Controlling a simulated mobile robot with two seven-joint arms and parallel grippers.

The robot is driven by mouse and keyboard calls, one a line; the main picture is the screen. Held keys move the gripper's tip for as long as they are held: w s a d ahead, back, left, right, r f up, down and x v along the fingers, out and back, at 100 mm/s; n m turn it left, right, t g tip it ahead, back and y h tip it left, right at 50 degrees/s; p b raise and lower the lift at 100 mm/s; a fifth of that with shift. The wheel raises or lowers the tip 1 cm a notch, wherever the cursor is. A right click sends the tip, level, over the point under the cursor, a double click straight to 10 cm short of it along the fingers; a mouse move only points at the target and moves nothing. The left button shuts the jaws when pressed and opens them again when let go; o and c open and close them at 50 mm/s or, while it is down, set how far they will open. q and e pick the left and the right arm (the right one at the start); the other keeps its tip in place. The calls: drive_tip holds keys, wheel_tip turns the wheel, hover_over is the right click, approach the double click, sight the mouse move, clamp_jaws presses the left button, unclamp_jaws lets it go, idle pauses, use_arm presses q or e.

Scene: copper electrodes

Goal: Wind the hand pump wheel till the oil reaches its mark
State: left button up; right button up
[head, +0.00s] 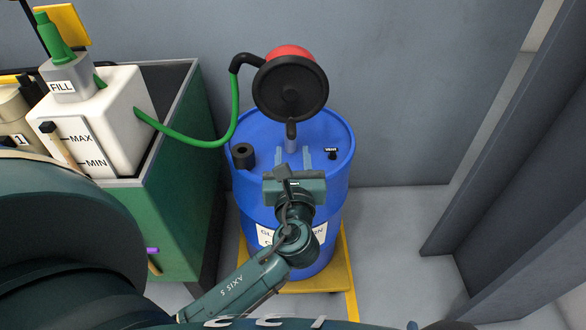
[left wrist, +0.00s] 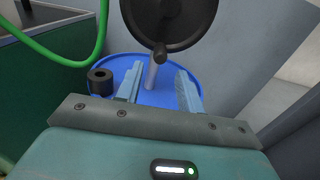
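The hand pump wheel (head: 290,88) is a black disc in front of a red pump body (head: 290,51), above a blue drum (head: 335,135). Its crank handle (head: 291,130) hangs at the bottom of the wheel. My left gripper (head: 294,157) is open below the handle. In the left wrist view the handle knob (left wrist: 160,53) shows beyond and above the gap between the two fingers, apart from them. The white oil tank (head: 125,108) at left bears MAX and MIN marks (head: 83,146); I cannot tell the oil level. My right gripper is not in view.
A green hose (head: 190,142) runs from the pump to the tank. A black cap (head: 243,155) and a small black valve (head: 332,153) sit on the drum top. A green cabinet (head: 178,210) stands left, a grey wall edge (head: 515,150) right. The drum rests on a yellow base (head: 342,272).

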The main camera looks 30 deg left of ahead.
sight(292, 138)
use_arm(q)
drive_tip(key=b+x, duration=0.1)
drive_tip(key=x, duration=0.4)
drive_tip(key=shift+w+f+b, duration=0.1)
drive_tip(key=shift+w+b, duration=0.1)
drive_tip(key=shift+b, duration=0.1)
drive_tip(key=shift+w+a, duration=0.1)
drive_tip(key=shift+a, duration=0.05)
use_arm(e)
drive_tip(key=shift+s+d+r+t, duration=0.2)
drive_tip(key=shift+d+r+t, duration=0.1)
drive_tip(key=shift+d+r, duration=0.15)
use_arm(q)
drive_tip(key=shift+w+a+p, duration=0.15)
drive_tip(key=shift+w+p, duration=0.1)
drive_tip(key=shift+p, duration=0.25)
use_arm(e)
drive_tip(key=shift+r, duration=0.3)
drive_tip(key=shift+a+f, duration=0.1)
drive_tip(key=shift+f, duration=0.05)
